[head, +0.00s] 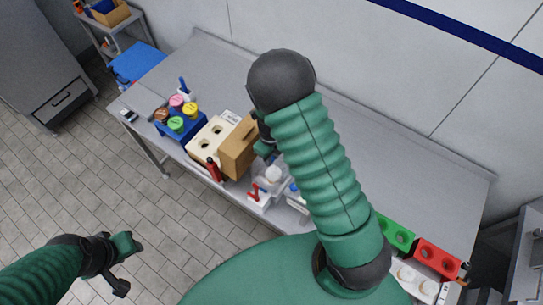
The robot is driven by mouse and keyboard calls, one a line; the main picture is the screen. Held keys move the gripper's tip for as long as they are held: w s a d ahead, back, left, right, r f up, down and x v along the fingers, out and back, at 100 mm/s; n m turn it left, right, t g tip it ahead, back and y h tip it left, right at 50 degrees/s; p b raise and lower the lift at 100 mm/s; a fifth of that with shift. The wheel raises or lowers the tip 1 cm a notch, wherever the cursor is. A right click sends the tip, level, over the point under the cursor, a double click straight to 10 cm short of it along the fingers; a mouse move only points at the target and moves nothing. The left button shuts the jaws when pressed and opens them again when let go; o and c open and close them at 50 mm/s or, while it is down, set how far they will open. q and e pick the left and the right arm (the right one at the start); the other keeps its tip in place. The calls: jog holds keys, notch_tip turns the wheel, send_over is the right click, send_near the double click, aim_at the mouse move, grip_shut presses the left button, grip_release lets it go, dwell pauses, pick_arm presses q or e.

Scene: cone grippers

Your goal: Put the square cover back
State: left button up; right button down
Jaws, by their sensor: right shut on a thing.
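A tan box-shaped cover (237,157) with a dark slot on top is at the front edge of the table (340,130), near its middle. It stands close against a cream block (211,138) with round holes, on its left. My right gripper (263,140) is at the cover's right side, shut on it; the fingertips are largely hidden behind my own arm. I cannot tell whether the cover touches the table. My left gripper (129,263) is open and empty, over the floor at the lower left, well away from the table.
A blue tray (185,132) with several coloured lids stands left of the cream block. A red bottle (213,169), a white device with a red lever (258,195) and small white items crowd the front edge. Green (396,233) and red blocks (436,257) are at the right. The table's back is clear.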

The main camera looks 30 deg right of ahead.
jog(key=shift+s+d+f, duration=0.15)
jog(key=shift+s+d, duration=0.05)
jog(key=shift+w+f+b, duration=0.1)
jog(key=shift+f+b, duration=0.2)
jog(key=shift+b, duration=0.05)
jog(key=c, duration=1.1)
grip_release()
jog(key=shift+a+r, duration=0.1)
jog(key=shift+c, duration=0.2)
